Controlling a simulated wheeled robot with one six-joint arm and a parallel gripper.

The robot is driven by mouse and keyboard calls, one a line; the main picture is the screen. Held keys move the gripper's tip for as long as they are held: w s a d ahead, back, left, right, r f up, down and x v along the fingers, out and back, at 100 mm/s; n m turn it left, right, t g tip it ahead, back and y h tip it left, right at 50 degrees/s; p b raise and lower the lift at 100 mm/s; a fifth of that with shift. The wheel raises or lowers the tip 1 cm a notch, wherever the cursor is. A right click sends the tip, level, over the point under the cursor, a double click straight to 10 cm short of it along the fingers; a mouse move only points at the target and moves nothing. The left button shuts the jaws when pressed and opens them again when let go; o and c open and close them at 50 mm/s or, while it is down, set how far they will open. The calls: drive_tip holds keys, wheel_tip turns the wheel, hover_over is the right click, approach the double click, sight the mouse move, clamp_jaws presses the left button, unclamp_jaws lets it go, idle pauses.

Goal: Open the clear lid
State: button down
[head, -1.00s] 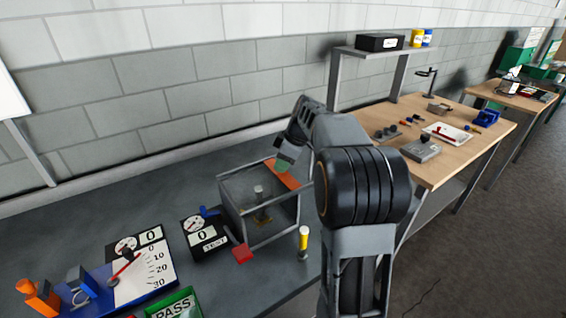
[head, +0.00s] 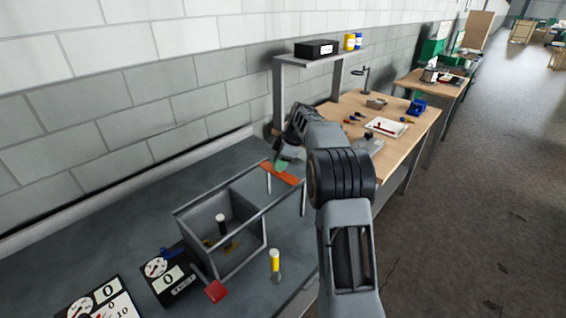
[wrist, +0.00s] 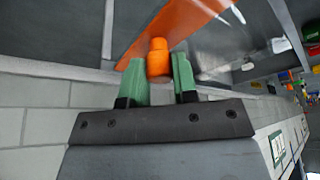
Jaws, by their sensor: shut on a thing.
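The box (head: 263,240), grey-framed, stands on the dark bench in the head view, and a dark-capped post (head: 221,225) shows inside it. The clear lid's orange strip (head: 290,178) lies beyond the box's right edge, near the far ends of rails that reach out to the right on thin posts. The clear pane itself is hard to make out. My gripper (head: 284,165) is at this strip. In the wrist view, its green fingers (wrist: 160,80) are shut on the orange knob (wrist: 158,58) on the strip (wrist: 170,22).
A yellow-topped cylinder (head: 275,260) stands in front of the box. A black dial unit (head: 168,282) and a red block (head: 216,291) are at its left front. A wooden workbench (head: 408,145) with tools stands behind to the right. The block wall runs along the bench's back.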

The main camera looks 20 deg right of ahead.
drive_tip(key=c, duration=0.9)
unclamp_jaws()
drive_tip(key=v, duration=1.3)
drive_tip(key=shift+r+p, duration=0.35)
drive_tip(key=shift+r, duration=0.1)
